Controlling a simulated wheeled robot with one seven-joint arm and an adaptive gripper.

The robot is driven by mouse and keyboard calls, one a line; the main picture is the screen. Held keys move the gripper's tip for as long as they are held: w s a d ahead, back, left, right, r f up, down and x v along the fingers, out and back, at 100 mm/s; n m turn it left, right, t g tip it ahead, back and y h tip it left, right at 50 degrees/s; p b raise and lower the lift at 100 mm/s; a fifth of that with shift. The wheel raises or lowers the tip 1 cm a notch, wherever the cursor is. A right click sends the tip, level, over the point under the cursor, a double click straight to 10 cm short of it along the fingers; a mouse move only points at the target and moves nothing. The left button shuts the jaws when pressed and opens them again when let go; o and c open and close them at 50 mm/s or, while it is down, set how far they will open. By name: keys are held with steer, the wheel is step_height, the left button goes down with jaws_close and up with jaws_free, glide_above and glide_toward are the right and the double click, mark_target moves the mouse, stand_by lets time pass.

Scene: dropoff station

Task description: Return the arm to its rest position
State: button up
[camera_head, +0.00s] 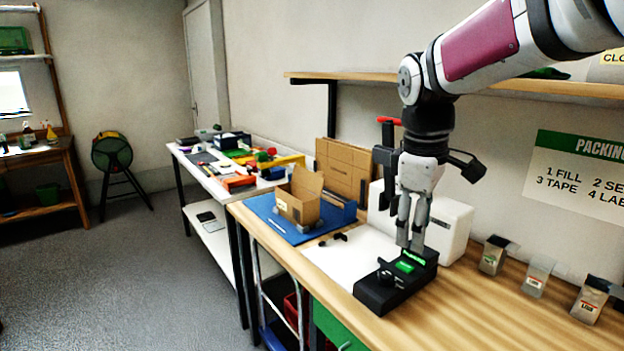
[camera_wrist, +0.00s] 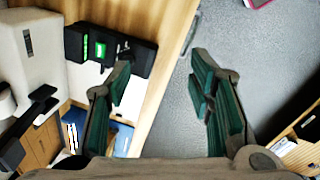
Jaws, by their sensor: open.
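My gripper (camera_head: 410,242) hangs down at the end of my arm, above the packing bench and over the black device with a green display (camera_head: 398,282). In the wrist view my gripper (camera_wrist: 165,90) has its two green-padded fingers spread wide, with nothing between them but floor and the bench edge. The black device also shows in the wrist view (camera_wrist: 138,58), beyond the left finger. Whether the fingertips clear the device is hard to tell in the head view.
A white box-shaped machine (camera_head: 452,228) stands behind my gripper. An open cardboard box (camera_head: 298,205) sits on a blue mat (camera_head: 262,212) to the left. A wooden shelf (camera_head: 350,76) runs above the bench. Open floor (camera_head: 150,265) lies left.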

steer(key=s+d+f+m+t+y+p, duration=0.1)
steer(key=s+m, duration=0.9)
steer(key=s, duration=1.6)
steer(key=shift+f+t+p, duration=0.15)
steer(key=shift+t+p, duration=0.5)
steer(key=shift+t, duration=0.25)
